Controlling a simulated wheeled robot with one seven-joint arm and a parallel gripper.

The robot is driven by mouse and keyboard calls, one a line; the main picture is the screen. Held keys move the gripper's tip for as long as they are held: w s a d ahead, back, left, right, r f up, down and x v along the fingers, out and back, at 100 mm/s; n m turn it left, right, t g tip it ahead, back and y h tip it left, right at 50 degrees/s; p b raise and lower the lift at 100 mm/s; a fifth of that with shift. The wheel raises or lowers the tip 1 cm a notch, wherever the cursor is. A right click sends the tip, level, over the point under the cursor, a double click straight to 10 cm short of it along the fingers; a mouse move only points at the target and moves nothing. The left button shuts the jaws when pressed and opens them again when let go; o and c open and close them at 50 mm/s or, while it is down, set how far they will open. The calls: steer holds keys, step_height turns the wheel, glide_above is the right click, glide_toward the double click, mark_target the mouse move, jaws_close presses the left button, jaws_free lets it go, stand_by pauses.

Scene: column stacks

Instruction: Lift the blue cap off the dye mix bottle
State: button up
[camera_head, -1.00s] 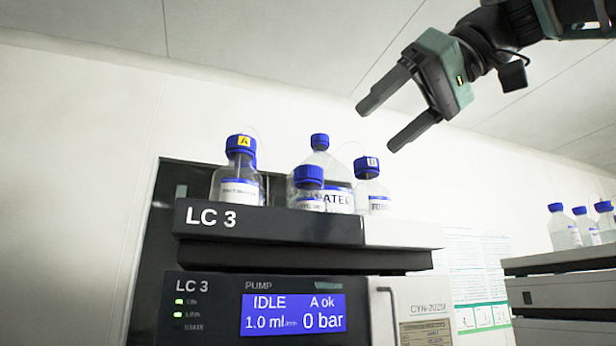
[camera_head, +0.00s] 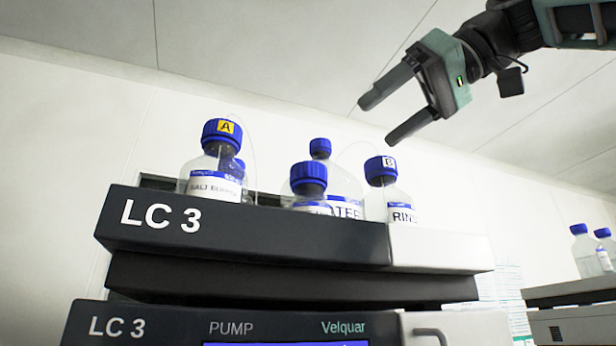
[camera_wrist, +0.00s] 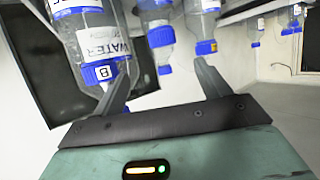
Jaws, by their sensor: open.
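Several clear bottles with blue caps stand on top of the LC 3 unit. No label that I can read says dye mix. The front middle bottle has a plain blue cap (camera_head: 309,178), and its label (camera_head: 313,207) is mostly hidden by the unit's edge. My gripper (camera_head: 379,122) is open and empty, above and to the right of that cap, apart from all bottles. In the wrist view the bottles appear upside down. A blue cap (camera_wrist: 164,70) shows between the open fingers, but I cannot tell whose it is.
The salt buffer bottle (camera_head: 212,186), cap marked A, stands left. The water bottle (camera_head: 343,186) is behind, and the rinse bottle (camera_head: 400,213), cap marked B, is right. Thin tubing loops near them. More bottles (camera_head: 586,255) stand on another unit far right.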

mark_target(310, 171)
steer(key=p+x, duration=0.1)
steer(key=x, duration=0.3)
steer(key=p+x, duration=0.1)
steer(key=x, duration=0.3)
steer(key=p+x, duration=0.2)
steer(key=x, duration=0.3)
steer(key=shift+s+a+r, duration=0.1)
steer(key=shift+a+r, duration=0.15)
steer(key=shift+a, duration=0.1)
steer(key=shift+w+a+f, duration=0.25)
steer(key=shift+c, duration=0.4)
steer(key=c, duration=0.9)
